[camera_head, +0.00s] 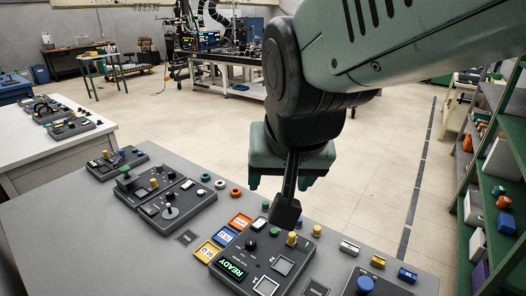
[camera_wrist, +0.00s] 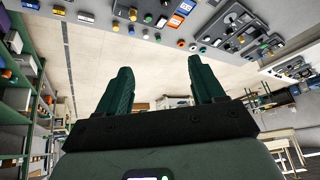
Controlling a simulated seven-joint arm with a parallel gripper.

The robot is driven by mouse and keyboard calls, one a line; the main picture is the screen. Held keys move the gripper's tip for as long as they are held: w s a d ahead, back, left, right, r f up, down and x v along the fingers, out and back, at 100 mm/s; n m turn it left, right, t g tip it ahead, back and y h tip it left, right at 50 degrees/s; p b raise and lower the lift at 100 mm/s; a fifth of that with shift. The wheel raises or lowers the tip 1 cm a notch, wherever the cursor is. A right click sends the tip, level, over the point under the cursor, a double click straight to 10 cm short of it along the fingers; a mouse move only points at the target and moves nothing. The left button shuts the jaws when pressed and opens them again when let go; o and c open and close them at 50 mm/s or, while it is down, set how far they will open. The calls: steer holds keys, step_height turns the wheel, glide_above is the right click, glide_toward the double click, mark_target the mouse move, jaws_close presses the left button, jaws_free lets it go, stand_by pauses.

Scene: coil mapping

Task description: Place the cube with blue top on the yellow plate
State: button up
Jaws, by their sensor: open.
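The small block with a blue top (camera_head: 407,275) sits on the grey table near its right edge. It also seems to show at the top left of the wrist view (camera_wrist: 32,4). The yellow plate (camera_head: 207,251) is a flat labelled square on the table, left of the READY panel; I cannot make it out in the wrist view. My gripper (camera_head: 280,184) is above the table's far edge, behind the plates and left of the blue block. Its two fingers (camera_wrist: 160,75) are apart with nothing between them.
A blue plate (camera_head: 223,236) and an orange plate (camera_head: 240,221) lie beside the yellow one. A yellow block (camera_head: 378,261) and a white block (camera_head: 349,246) stand left of the blue one. Control panels (camera_head: 260,266) with knobs and coloured round pieces crowd the table. Green shelves (camera_head: 508,190) stand at right.

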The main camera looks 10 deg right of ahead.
steer(key=s+d+r+n, duration=0.1)
steer(key=s+d+r, duration=0.1)
steer(key=s, duration=0.5)
steer(key=shift+s+d+r+n, duration=0.35)
steer(key=shift+r+n, duration=0.05)
steer(key=shift+r, duration=0.4)
